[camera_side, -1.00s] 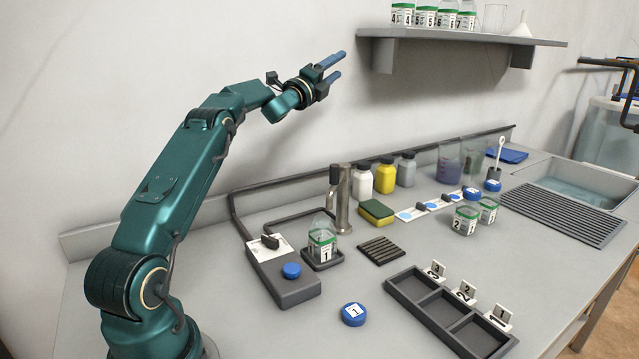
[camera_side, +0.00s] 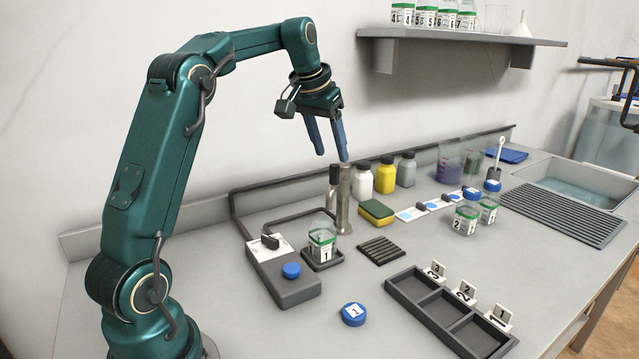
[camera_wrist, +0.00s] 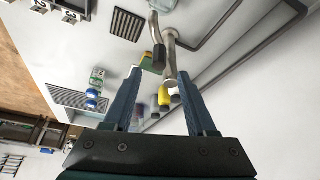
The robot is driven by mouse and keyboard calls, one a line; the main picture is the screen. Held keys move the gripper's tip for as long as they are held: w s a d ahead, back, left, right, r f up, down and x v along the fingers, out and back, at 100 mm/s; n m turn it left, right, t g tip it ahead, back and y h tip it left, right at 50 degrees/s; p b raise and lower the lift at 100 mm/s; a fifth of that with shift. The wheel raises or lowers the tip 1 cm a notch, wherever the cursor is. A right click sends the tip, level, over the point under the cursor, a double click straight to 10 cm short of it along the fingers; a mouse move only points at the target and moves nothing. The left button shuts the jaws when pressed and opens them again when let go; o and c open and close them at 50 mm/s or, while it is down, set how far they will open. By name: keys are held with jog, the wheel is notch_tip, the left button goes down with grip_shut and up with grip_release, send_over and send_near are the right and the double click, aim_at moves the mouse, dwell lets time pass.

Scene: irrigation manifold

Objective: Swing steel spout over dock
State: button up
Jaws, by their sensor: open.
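The steel spout (camera_side: 345,205) stands upright near the back of the bench, with a dark handle (camera_side: 333,190) at its left; it also shows in the wrist view (camera_wrist: 168,42). My gripper (camera_side: 333,156) is open and empty, pointing down, just above the spout's top in the side view. The gap between them in depth is hard to judge. In the wrist view the spout lies between and beyond my fingertips (camera_wrist: 160,72). A small dark square dock (camera_side: 324,263) sits in front of the spout, holding a clear bottle labelled 1 (camera_side: 322,238).
A sponge (camera_side: 376,211) and several bottles stand right of the spout. A three-part tray (camera_side: 440,310) and blue cap (camera_side: 353,314) lie in front.

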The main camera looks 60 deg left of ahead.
aim_at(334, 165)
jog(key=shift+d+f, duration=0.15)
jog(key=shift+f, duration=0.2)
jog(key=shift+x, duration=2.2)
grip_shut()
jog(key=shift+r, duration=0.1)
